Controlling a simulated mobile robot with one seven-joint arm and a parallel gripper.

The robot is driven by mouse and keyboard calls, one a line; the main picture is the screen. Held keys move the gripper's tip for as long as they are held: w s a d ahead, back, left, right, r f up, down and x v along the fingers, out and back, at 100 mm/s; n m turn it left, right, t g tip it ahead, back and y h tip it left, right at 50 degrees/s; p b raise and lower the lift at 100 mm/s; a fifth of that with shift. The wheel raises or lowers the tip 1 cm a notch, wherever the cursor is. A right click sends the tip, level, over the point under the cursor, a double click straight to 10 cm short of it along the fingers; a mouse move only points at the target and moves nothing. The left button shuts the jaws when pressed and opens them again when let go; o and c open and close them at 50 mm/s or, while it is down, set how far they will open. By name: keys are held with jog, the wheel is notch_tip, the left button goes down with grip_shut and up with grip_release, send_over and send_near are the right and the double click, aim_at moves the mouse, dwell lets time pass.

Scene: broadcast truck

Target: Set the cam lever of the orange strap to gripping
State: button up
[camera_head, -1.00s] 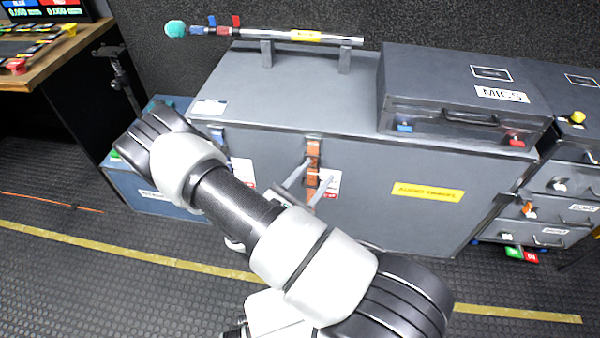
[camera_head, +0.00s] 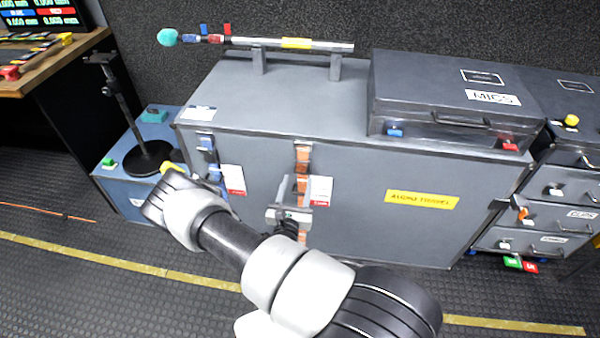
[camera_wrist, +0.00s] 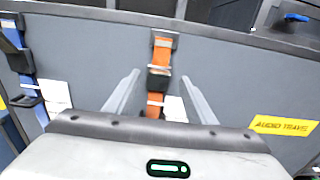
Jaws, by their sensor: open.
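The orange strap (camera_head: 303,158) runs down the front of the big grey case, and it also shows in the wrist view (camera_wrist: 162,55). Its dark buckle with the cam lever (camera_wrist: 158,78) sits partway down the strap; I cannot tell the lever's exact angle. My gripper (camera_head: 292,182) is in front of the case near the strap's lower part. In the wrist view my gripper (camera_wrist: 159,76) is open and empty, with one finger on each side of the strap and buckle. Its body hides the lower strap.
A blue strap (camera_wrist: 14,35) with its own buckle is left of the orange one. White tags (camera_head: 320,190) hang beside the straps. The grey case (camera_head: 400,225) carries a mics case (camera_head: 440,80) and a microphone pole (camera_head: 300,43). Drawers (camera_head: 560,190) stand at right; floor in front is open.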

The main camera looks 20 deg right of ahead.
aim_at(300, 173)
jog(key=x, duration=0.6)
jog(key=shift+w+d+b, duration=0.1)
jog(key=shift+d+b, duration=0.05)
jog(key=shift+b, duration=0.25)
jog(key=shift+c, duration=0.3)
